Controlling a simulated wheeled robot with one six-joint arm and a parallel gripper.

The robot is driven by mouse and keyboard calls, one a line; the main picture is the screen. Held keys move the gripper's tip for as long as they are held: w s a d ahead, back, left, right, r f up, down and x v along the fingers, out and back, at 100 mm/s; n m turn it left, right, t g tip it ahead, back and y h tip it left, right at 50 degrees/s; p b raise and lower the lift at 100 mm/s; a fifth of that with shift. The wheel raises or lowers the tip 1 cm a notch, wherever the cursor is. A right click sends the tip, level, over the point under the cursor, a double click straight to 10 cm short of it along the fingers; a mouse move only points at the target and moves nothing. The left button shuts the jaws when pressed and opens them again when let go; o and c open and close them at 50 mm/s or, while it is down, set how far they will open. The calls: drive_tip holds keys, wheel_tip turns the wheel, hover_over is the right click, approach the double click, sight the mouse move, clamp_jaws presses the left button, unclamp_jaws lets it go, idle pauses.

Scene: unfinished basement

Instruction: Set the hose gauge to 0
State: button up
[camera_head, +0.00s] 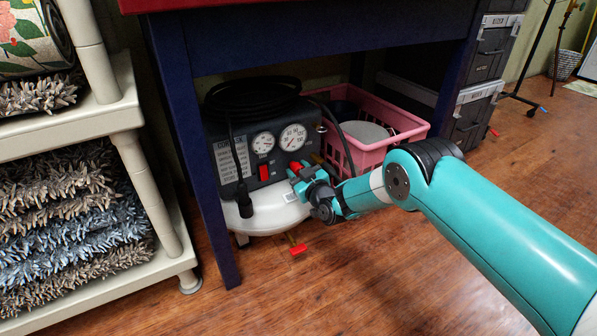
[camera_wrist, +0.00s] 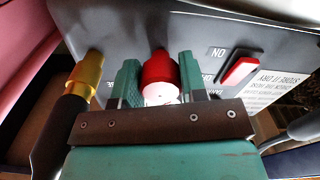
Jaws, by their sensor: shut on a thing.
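An air compressor with a dark front panel (camera_head: 228,132) and a white tank (camera_head: 268,212) stands on the floor under a blue-legged table. Two round gauges show on its panel, a left gauge (camera_head: 263,143) and a right gauge (camera_head: 293,137); their needles are too small to read surely. A red knob (camera_wrist: 159,70) sticks out of the panel below the gauges. My gripper (camera_head: 300,172) is at the panel, its teal fingers (camera_wrist: 157,82) on both sides of the red knob and shut on it. The gauges are out of the wrist view.
A red switch (camera_head: 264,173) marked ON sits beside the knob, also in the wrist view (camera_wrist: 239,70). A brass fitting (camera_wrist: 88,72) with a dark hose is on the other side. A pink basket (camera_head: 372,155) stands right of the compressor. The table's blue leg (camera_head: 190,150) is at the left.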

drive_tip(key=o, duration=0.9)
drive_tip(key=shift+o, duration=0.2)
drive_tip(key=p+v, duration=1.7)
drive_tip(key=p, duration=0.1)
drive_tip(key=shift+s+d, duration=0.15)
